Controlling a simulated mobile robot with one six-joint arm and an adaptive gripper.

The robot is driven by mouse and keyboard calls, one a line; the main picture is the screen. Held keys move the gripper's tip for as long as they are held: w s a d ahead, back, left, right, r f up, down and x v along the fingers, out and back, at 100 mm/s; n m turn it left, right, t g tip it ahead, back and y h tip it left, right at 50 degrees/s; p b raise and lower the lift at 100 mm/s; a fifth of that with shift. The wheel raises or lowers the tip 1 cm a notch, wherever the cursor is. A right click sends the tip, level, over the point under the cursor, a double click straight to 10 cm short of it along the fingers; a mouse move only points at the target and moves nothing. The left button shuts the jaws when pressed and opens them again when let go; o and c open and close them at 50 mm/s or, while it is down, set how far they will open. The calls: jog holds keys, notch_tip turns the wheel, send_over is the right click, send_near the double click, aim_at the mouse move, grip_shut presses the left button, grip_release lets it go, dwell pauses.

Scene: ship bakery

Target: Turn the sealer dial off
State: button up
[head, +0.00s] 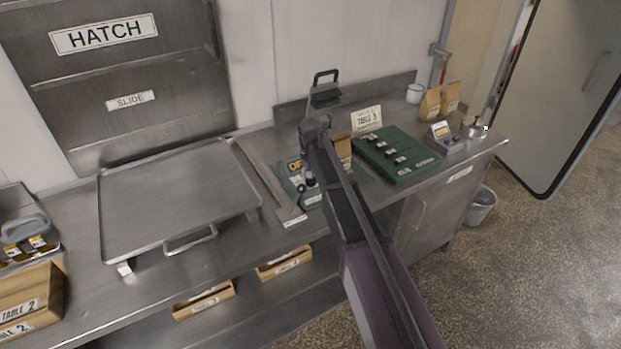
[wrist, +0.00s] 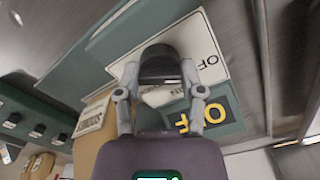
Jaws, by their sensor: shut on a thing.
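The sealer's teal body (wrist: 228,125) carries a yellow-on-dark OFF sign (wrist: 199,115), upside down in the wrist view. In the head view the sealer (head: 290,181) stands on the steel counter, and my gripper (head: 308,183) is down at its front. My arm hides part of the sealer and the dial there. The dial's pointer direction cannot be made out.
A green box (head: 405,166) with several dark switches stands right of the sealer. A large steel tray (head: 175,200) lies left, below the shut hatch (head: 110,75).

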jog(key=shift+s, duration=0.15)
dwell(0.3)
jog(key=o, duration=1.2)
jog(key=shift+c, duration=0.2)
jog(key=shift+m, duration=0.3)
